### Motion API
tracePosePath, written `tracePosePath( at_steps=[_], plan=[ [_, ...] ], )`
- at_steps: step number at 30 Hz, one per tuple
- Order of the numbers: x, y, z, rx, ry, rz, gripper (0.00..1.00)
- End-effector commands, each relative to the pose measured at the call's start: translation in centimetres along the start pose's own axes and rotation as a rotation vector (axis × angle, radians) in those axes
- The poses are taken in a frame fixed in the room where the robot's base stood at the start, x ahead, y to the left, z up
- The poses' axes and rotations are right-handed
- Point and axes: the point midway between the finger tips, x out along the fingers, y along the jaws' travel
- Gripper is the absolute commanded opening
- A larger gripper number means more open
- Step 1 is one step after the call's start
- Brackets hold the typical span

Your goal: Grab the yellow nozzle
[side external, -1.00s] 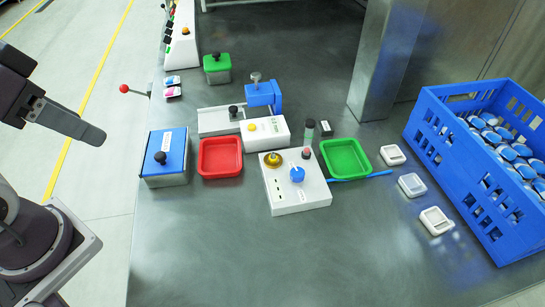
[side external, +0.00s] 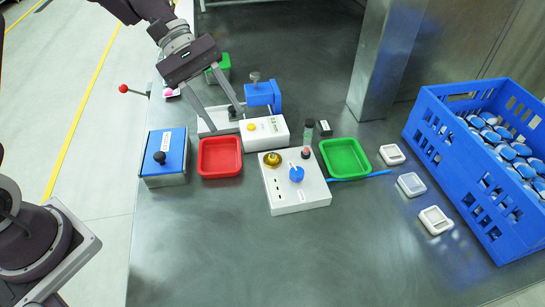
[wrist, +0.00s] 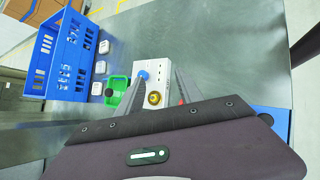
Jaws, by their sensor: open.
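The yellow nozzle (side external: 272,158) is a small round brass-yellow part on the back left of a white control box (side external: 298,196) with a blue knob (side external: 297,174). In the wrist view the yellow nozzle (wrist: 154,98) shows between the two fingers, close to the gripper body's edge. My gripper (side external: 227,122) is open and empty. In the side view it hangs above the white fixture, behind and left of the nozzle and apart from it. The wrist view also shows the open fingers (wrist: 158,75).
A red tray (side external: 220,174) and a blue box (side external: 165,170) with a black knob stand left of the control box. A white box (side external: 266,137) with a yellow button is behind. A green tray (side external: 346,178) and blue crate (side external: 450,165) are right. The front table is clear.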

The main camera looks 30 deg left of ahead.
Motion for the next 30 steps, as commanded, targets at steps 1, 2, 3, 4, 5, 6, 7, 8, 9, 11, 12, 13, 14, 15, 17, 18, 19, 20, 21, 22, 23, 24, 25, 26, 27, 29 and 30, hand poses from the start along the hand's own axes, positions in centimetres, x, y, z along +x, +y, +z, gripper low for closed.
tracePosePath(
  at_steps=[1, 2, 3, 4, 5, 6, 7, 8, 9, 11, 12, 13, 14, 15, 17, 18, 19, 20, 21, 22, 23, 24, 25, 26, 27, 29, 30],
  plan=[
    [1.5, 0.7, -2.8, -0.113, -0.081, 0.04, 0.43],
    [2.2, 1.1, -4.4, -0.179, -0.125, 0.069, 0.43],
    [3.2, 1.5, -6.2, -0.259, -0.18, 0.105, 0.43],
    [3.9, 1.7, -7.6, -0.312, -0.216, 0.13, 0.43],
    [4.5, 1.9, -8.7, -0.361, -0.247, 0.153, 0.43],
    [5.2, 2.0, -10.0, -0.415, -0.283, 0.178, 0.43],
    [5.7, 2.0, -10.9, -0.448, -0.305, 0.195, 0.43],
    [6.0, 2.0, -11.5, -0.476, -0.322, 0.209, 0.43],
    [6.4, 2.0, -12.2, -0.502, -0.338, 0.221, 0.43],
    [6.9, 2.0, -12.6, -0.524, -0.352, 0.232, 0.43],
    [7.3, 2.1, -12.6, -0.53, -0.357, 0.234, 0.43],
    [7.6, 2.3, -12.5, -0.531, -0.358, 0.235, 0.43],
    [7.9, 2.4, -12.4, -0.53, -0.358, 0.235, 0.43],
    [8.5, 2.6, -12.2, -0.528, -0.356, 0.233, 0.43],
    [9.3, 3.0, -11.8, -0.528, -0.356, 0.233, 0.43],
    [10.0, 3.2, -11.4, -0.528, -0.356, 0.23, 0.43],
    [10.5, 3.5, -11.2, -0.528, -0.356, 0.231, 0.43],
    [11.0, 3.8, -10.9, -0.527, -0.355, 0.23, 0.43],
    [11.6, 4.0, -10.7, -0.527, -0.356, 0.231, 0.43],
    [12.1, 4.2, -10.6, -0.527, -0.356, 0.231, 0.43],
    [12.4, 4.3, -10.5, -0.527, -0.355, 0.232, 0.43],
    [12.8, 4.4, -10.5, -0.527, -0.354, 0.233, 0.43],
    [12.9, 4.5, -10.4, -0.527, -0.353, 0.233, 0.43],
    [13.0, 4.5, -10.4, -0.526, -0.353, 0.233, 0.43],
    [13.0, 4.5, -10.4, -0.526, -0.353, 0.234, 0.43],
    [13.0, 4.5, -10.4, -0.526, -0.352, 0.234, 0.43],
    [13.0, 4.5, -10.4, -0.526, -0.352, 0.234, 0.43]
  ],
)
